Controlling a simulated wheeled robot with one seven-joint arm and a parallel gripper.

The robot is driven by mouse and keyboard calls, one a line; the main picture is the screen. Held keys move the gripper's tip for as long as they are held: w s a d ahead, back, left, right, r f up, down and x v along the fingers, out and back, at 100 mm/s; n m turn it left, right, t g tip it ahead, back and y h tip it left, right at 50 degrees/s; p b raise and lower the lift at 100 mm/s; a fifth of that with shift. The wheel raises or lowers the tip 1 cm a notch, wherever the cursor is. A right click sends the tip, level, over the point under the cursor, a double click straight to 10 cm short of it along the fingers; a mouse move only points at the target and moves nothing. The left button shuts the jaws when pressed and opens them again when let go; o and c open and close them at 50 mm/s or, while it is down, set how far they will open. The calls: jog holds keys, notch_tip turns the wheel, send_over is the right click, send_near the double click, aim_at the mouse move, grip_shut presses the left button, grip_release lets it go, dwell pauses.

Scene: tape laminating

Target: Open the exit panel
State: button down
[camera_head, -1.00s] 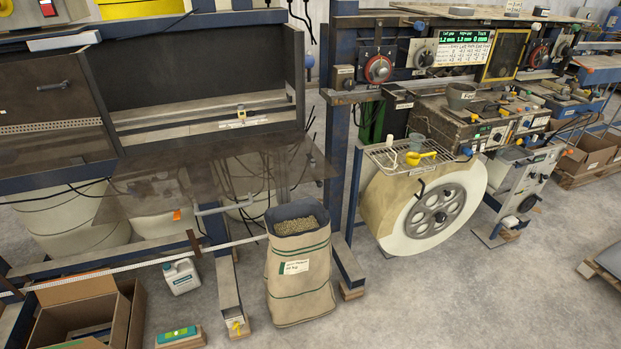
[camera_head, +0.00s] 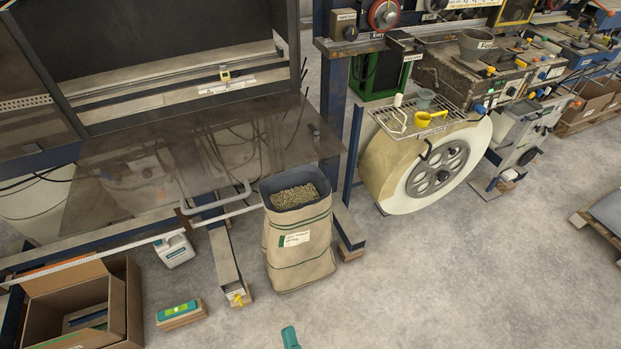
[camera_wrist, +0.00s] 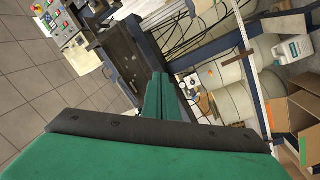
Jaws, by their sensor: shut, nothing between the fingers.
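A brown see-through panel (camera_head: 190,180) with a grey bar handle (camera_head: 215,202) is swung out and down below an open dark bay (camera_head: 170,50). A second dark panel (camera_head: 30,115) covers the bay to the left. No label shows which is the exit panel. My gripper (camera_wrist: 160,80) is green and shut, with nothing between its fingers in the wrist view. Only a green tip of my arm (camera_head: 290,338) shows at the bottom edge of the head view, well apart from both panels.
A sack of pellets (camera_head: 300,240) stands just in front of the see-through panel. An open cardboard box (camera_head: 115,300), a white jug (camera_head: 175,250) and a green-topped block (camera_head: 180,312) are at lower left. A large reel (camera_head: 440,170) stands at right. The floor at lower right is clear.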

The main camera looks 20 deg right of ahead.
jog(key=w+d+r+n+t, duration=0.35)
jog(key=w+d+n, duration=0.45)
jog(key=w+n, duration=0.4)
jog(key=n+t+y, duration=0.2)
jog(key=n+t, duration=0.2)
jog(key=n, duration=1.1)
send_near(306, 159)
jog(key=w, duration=0.4)
notch_tip(306, 159, up, 2)
jog(key=shift+w+d+r, duration=0.15)
jog(key=shift+r, duration=0.45)
